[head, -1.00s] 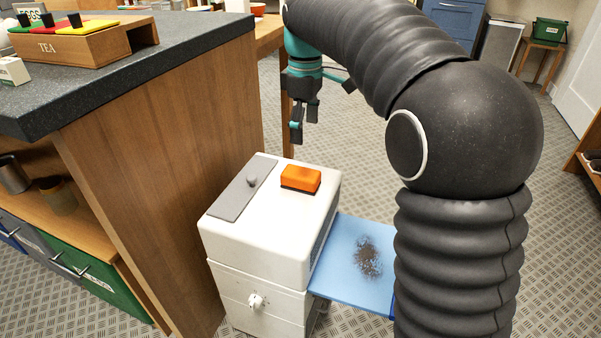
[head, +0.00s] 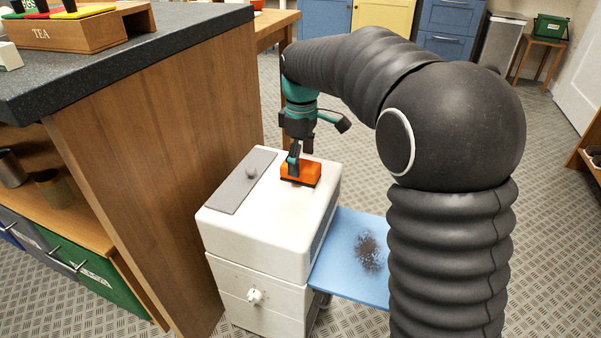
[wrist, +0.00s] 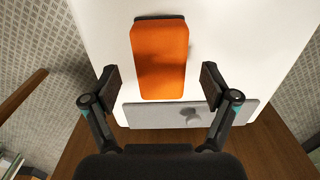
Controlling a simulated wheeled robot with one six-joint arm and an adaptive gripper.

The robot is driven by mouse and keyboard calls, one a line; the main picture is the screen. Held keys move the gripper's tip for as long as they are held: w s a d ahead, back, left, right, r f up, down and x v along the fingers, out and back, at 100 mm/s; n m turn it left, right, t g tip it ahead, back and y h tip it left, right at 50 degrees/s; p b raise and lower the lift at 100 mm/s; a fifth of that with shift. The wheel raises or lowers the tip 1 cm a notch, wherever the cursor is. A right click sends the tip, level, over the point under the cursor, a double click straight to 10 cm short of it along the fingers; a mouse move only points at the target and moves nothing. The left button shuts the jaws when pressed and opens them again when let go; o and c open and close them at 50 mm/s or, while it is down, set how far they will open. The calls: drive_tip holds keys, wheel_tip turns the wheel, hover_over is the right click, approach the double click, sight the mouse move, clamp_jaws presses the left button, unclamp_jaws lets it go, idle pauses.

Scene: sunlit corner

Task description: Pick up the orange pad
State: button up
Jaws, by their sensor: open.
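The orange pad (head: 301,173) lies on the white top of a small cabinet (head: 240,228), right of a grey lid with a knob. My gripper (head: 300,165) is lowered over the pad, and its fingers hide part of the pad in the head view. In the wrist view the pad (wrist: 160,58) is an orange block with a dark underside, its near end between the open fingers. My gripper (wrist: 160,85) is open, with a gap on each side of the pad.
The grey lid (head: 241,181) and its knob (head: 251,173) are close to the pad. A wooden counter (head: 150,120) stands on the left. A blue panel with a dark smudge (head: 345,273) sticks out on the right.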

wheel_tip(320, 180, down, 3)
drive_tip(key=shift+r, duration=0.1)
drive_tip(key=c, duration=1.2)
drive_tip(key=shift+r, duration=0.55)
drive_tip(key=r, duration=0.3)
drive_tip(key=shift+s+d+r+p, duration=0.1)
drive_tip(key=shift+d+r+p, duration=0.15)
drive_tip(key=shift+r+p, duration=0.15)
drive_tip(key=s+d+r, duration=0.4)
drive_tip(key=d+r, duration=0.2)
drive_tip(key=d, duration=0.4)
drive_tip(key=shift+d+p, duration=0.2)
drive_tip(key=shift+p, duration=0.15)
